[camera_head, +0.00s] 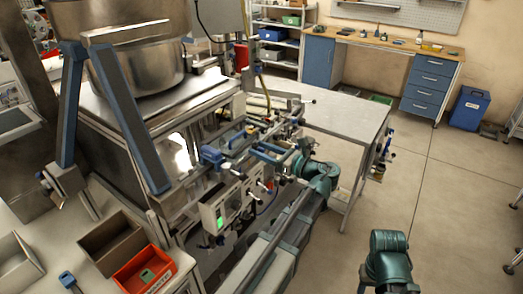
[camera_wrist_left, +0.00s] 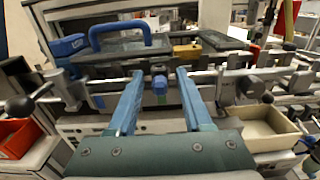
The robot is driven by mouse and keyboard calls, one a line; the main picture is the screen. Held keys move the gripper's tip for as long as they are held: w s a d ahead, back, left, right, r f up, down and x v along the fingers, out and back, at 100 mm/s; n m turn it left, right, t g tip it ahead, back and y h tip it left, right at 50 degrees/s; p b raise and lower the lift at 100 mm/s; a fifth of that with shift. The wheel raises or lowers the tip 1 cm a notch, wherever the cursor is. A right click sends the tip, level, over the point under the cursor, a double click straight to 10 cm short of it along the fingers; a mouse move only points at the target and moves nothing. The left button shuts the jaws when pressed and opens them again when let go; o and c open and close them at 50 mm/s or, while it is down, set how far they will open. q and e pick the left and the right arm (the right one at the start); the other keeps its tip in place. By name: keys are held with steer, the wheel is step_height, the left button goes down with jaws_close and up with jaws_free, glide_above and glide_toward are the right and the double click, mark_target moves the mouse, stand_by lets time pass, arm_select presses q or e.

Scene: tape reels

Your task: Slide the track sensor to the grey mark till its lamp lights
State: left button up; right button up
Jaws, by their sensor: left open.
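My left gripper (camera_head: 262,151) is open at the front of the machine. In the left wrist view its two blue fingers (camera_wrist_left: 160,74) stand apart, one on each side of a small blue knobbed piece (camera_wrist_left: 160,86) on the metal rail. The piece seems to be the track sensor, but its label and lamp cannot be made out. Whether the fingers touch it is unclear. I cannot pick out the grey mark with certainty. My right arm shows at the bottom right of the head view, its gripper out of the picture.
A blue handle (camera_wrist_left: 122,33) and a blue block (camera_wrist_left: 66,50) sit behind the rail. Black-knobbed levers (camera_wrist_left: 20,107) flank it. A cream tray (camera_wrist_left: 262,130) is at right. A control box (camera_head: 220,212) with a green display and a red bin (camera_head: 143,271) are near.

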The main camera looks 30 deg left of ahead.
arm_select(q)
steer(key=shift+c, duration=0.3)
jaws_close()
steer(key=shift+w, duration=0.1)
stand_by(1.0)
